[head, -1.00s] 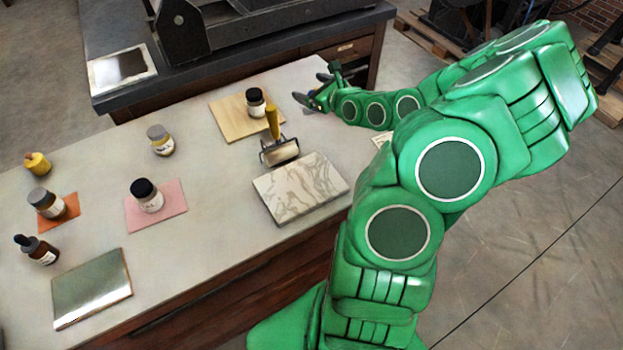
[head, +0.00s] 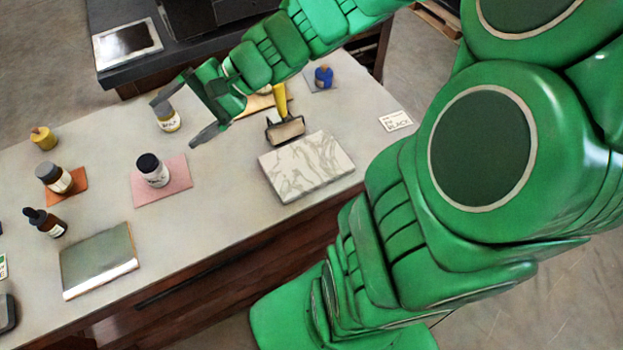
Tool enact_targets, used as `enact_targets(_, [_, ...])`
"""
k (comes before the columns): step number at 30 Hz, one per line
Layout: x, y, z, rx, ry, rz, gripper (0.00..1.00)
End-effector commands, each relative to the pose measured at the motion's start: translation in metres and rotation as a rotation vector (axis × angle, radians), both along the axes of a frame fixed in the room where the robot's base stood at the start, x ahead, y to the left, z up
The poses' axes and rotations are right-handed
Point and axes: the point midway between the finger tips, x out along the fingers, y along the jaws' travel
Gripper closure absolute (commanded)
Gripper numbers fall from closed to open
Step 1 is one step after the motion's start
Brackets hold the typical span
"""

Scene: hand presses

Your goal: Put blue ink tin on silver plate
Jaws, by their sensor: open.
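The blue ink tin (head: 323,79) stands upright on a small grey square plate (head: 314,88) at the far right of the table. A larger shiny silver-grey plate (head: 96,258) lies bare at the table's front left. Which one is the silver plate I cannot tell for sure. My gripper (head: 179,120) is open, well left of the blue tin. Its fingers show on either side of a grey-lidded jar (head: 168,122) with a yellow label; whether they are at its height I cannot tell.
A roller (head: 286,130) and a marble slab (head: 305,166) lie at the middle right. A dark-lidded jar (head: 153,172) stands on a pink mat (head: 178,183). Bottles and a yellow tin (head: 43,139) stand at left. A white-edged plate (head: 127,44) lies on the press bench.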

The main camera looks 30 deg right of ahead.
Motion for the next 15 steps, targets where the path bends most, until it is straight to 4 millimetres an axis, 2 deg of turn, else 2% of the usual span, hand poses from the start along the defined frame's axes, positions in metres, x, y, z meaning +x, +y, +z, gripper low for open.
enact_targets(3, [-0.043, 0.009, -0.006, -0.131, -0.022, 0.149, 0.12])
enact_targets(7, [-0.087, 0.005, -0.016, -0.281, -0.034, 0.294, 0.12])
enact_targets(11, [-0.125, -0.012, -0.026, -0.439, -0.037, 0.421, 0.12])
enact_targets(15, [-0.16, -0.041, -0.032, -0.62, -0.036, 0.534, 0.12])
